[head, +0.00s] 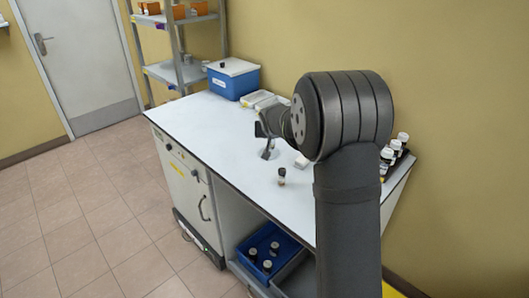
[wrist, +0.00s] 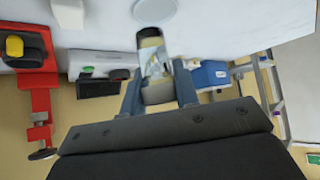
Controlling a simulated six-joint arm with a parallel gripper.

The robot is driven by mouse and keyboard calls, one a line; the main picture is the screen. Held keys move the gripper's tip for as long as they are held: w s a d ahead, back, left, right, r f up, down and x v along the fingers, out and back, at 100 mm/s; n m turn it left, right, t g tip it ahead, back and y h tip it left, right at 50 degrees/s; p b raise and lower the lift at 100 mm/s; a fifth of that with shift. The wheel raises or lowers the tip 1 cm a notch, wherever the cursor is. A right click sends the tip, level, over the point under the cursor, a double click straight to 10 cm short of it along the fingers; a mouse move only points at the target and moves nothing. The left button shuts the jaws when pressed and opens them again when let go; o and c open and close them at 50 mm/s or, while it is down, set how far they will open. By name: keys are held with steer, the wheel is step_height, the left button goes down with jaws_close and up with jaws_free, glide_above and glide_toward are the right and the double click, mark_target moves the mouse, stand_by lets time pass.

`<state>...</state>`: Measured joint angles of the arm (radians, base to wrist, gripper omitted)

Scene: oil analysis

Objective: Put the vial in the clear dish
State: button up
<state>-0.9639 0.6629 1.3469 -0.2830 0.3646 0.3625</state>
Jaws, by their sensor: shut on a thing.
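My gripper (wrist: 160,86) is shut on a vial (wrist: 152,62) in the wrist view. The vial has a dark end and a clear body and sits between the two blue-grey fingers. A pale round shape, apparently the clear dish (wrist: 155,9), lies on the white tabletop beyond the vial's dark end, at the top edge. In the head view my gripper (head: 264,130) is over the middle of the bench. A small grey shape below it is too unclear to name. Another small dark-capped vial (head: 282,177) stands on the bench nearer the front.
A blue box with a white lid (head: 233,78) stands at the bench's far end, with pale trays (head: 258,99) beside it. A small white block (head: 301,162) and several bottles (head: 394,151) are to the right. A red device (wrist: 36,75) shows in the wrist view.

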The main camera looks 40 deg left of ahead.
steer(key=w+d+r+m+h, duration=0.1)
steer(key=w+d+m, duration=0.1)
steer(key=w+d, duration=0.45)
steer(key=shift+t, duration=0.4)
steer(key=a+f, duration=0.2)
steer(key=a, duration=0.1)
steer(key=s+a+f, duration=0.1)
steer(key=a+f, duration=0.1)
steer(key=a, duration=0.2)
steer(key=a+f, duration=0.2)
steer(key=a, duration=0.2)
steer(key=shift+s+a+f, duration=0.2)
steer(key=shift+s, duration=0.15)
steer(key=shift+a+f, duration=0.1)
steer(key=shift+f, duration=1.95)
steer(key=shift+f, duration=0.15)
steer(key=o, duration=1)
